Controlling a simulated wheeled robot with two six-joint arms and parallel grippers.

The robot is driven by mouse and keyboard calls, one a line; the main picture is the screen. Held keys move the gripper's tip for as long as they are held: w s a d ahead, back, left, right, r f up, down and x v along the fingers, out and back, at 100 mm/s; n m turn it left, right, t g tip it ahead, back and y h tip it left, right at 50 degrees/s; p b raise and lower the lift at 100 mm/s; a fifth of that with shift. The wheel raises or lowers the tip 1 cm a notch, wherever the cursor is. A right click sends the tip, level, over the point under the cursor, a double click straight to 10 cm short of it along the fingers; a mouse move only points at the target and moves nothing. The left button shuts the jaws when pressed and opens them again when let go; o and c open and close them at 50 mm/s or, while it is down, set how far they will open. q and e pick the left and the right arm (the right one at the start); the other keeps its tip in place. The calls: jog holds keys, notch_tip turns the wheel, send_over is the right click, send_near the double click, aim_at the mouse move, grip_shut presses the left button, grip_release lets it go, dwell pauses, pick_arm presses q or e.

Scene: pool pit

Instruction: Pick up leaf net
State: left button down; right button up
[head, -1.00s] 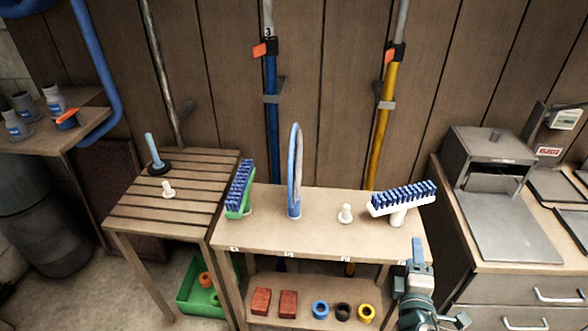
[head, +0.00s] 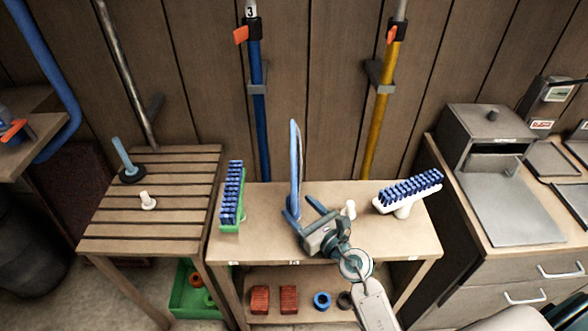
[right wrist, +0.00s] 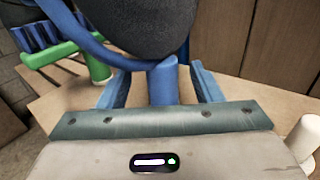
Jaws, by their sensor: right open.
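The leaf net (head: 295,165), a narrow upright loop with a blue rim seen nearly edge-on, stands on the small wooden table. In the right wrist view its dark mesh and blue rim fill the top, and its blue socket (right wrist: 162,82) drops between my fingers. My right gripper (head: 303,207) is open at the base of the net, one finger on each side of the socket. Gaps show between socket and fingers (right wrist: 161,88), so it is not gripped. My left gripper is not in view.
A green brush (head: 231,200) stands left of the net. A white peg (head: 349,209) and a white brush (head: 405,193) are to the right. Blue (head: 260,120) and yellow (head: 379,120) poles stand behind. A slatted table (head: 150,200) is at left.

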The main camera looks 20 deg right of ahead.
aim_at(290, 198)
jog(key=x, duration=0.5)
jog(key=shift+w+f, duration=0.1)
jog(key=shift+f, duration=0.1)
jog(key=shift+w+a+f, duration=0.1)
jog(key=shift+w, duration=0.2)
jog(key=shift+c, duration=0.7)
jog(key=c, duration=1)
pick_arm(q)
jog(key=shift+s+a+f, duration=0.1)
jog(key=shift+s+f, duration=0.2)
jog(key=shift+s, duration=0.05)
